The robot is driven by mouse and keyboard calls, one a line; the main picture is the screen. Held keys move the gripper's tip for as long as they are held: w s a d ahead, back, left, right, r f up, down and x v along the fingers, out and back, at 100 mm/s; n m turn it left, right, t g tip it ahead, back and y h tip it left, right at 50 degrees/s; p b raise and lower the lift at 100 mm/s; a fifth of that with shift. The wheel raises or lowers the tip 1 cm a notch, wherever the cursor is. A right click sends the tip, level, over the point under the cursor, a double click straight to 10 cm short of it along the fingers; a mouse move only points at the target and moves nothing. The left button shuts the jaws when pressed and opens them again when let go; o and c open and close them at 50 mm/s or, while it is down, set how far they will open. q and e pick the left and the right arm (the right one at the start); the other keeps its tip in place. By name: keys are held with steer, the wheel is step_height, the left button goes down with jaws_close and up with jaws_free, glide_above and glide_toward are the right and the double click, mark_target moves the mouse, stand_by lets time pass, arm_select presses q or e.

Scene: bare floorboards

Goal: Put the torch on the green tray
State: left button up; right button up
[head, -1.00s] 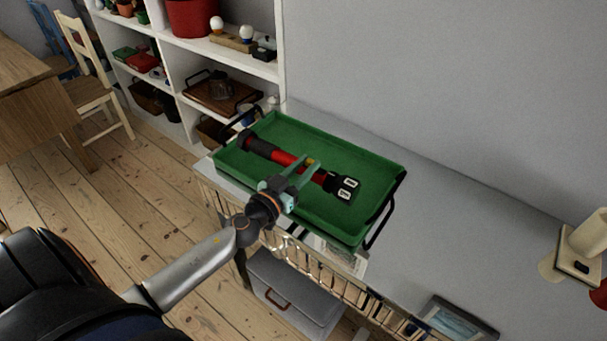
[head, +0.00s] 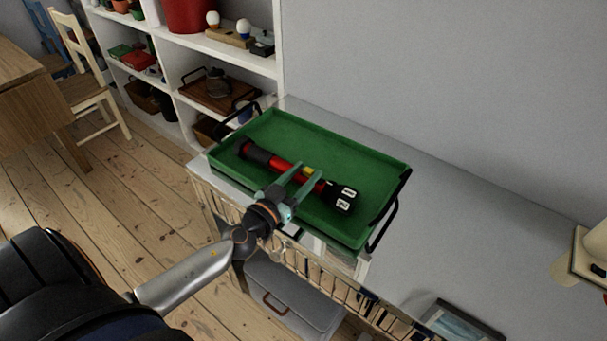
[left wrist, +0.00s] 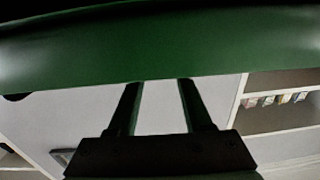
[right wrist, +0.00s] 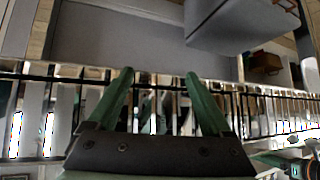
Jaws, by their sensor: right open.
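The torch (head: 284,164) has a red body with black ends and a yellow button. In the head view it shows within the outline of the green tray (head: 376,162), lengthwise. My left gripper (head: 309,169) reaches over the tray's front rim. Its two fingers stand apart and cross the torch in the picture near the yellow button. Whether they press on it is unclear. In the left wrist view, the gripper (left wrist: 161,83) has a gap between its fingers; green tray (left wrist: 160,45) fills the top and the torch is not visible. My right gripper (right wrist: 158,76) is open and empty.
The tray stands on a grey-white counter (head: 450,215) against the wall. A wire rail (right wrist: 255,100) runs close ahead of my right gripper. A grey box (head: 290,296) is below. Shelves (head: 178,62) stand at the back left. The counter right of the tray is mostly clear.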

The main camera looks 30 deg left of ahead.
arm_select(q)
steer(key=shift+o, duration=0.4)
steer(key=shift+r, duration=0.1)
arm_select(e)
steer(key=shift+r, duration=0.1)
arm_select(q)
steer(key=shift+s, duration=0.1)
steer(key=s, duration=0.1)
steer(key=s+b, duration=0.1)
steer(key=s, duration=0.1)
steer(key=shift+s+f, duration=0.25)
steer(key=s+b, duration=0.1)
steer(key=s, duration=0.2)
steer(key=s+b, duration=0.2)
steer(key=s, duration=0.1)
steer(key=shift+s+a+b, duration=0.2)
steer(key=shift+s+b, duration=0.05)
steer(key=shift+b, duration=0.05)
steer(key=shift+s+r+b, duration=0.25)
steer(key=shift+s+b, duration=0.1)
steer(key=shift+s, duration=0.5)
arm_select(e)
steer(key=shift+y, duration=0.5)
steer(key=w+a+f, duration=0.2)
steer(key=shift+a+f, duration=0.35)
steer(key=shift+a, duration=0.05)
steer(key=shift+s+f, duration=0.1)
steer(key=shift+s, duration=0.05)
